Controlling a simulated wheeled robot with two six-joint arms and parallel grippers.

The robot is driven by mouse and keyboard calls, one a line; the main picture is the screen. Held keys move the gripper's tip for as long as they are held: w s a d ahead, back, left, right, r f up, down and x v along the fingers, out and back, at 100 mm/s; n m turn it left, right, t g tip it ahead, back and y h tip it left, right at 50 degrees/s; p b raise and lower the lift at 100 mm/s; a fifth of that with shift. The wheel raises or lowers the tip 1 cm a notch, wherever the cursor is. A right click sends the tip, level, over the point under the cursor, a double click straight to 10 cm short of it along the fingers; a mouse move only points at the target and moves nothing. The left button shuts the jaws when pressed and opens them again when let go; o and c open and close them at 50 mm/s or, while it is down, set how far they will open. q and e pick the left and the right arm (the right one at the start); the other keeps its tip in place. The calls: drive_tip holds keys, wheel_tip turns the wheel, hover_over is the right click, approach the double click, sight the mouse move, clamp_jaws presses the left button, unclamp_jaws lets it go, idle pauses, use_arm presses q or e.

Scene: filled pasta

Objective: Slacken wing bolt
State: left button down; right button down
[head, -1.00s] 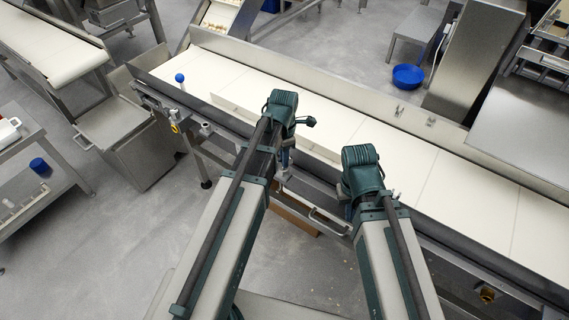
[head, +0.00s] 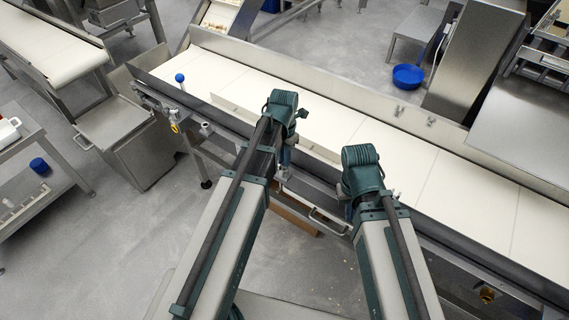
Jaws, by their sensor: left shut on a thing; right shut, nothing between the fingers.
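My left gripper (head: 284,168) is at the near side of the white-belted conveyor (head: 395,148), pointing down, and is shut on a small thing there. My own wrist hides most of its fingers and what they hold; the wing bolt itself cannot be made out, but the hold is at the conveyor's front rail. My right gripper (head: 350,208) is shut and empty, further right along the same front rail, and its fingertips are mostly hidden under the wrist.
A bar handle (head: 328,222) sits between my arms under the rail. A blue bowl (head: 408,77) lies behind the conveyor. Open floor lies at the front left.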

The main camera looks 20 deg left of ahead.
use_arm(q)
drive_tip(key=c, duration=0.6)
unclamp_jaws()
drive_tip(key=shift+r, duration=0.1)
idle(0.7)
wheel_tip(320, 180, up, 7)
drive_tip(key=p, duration=0.7)
idle(0.4)
wheel_tip(320, 180, up, 14)
drive_tip(key=p, duration=1.4)
drive_tip(key=shift+f, duration=0.2)
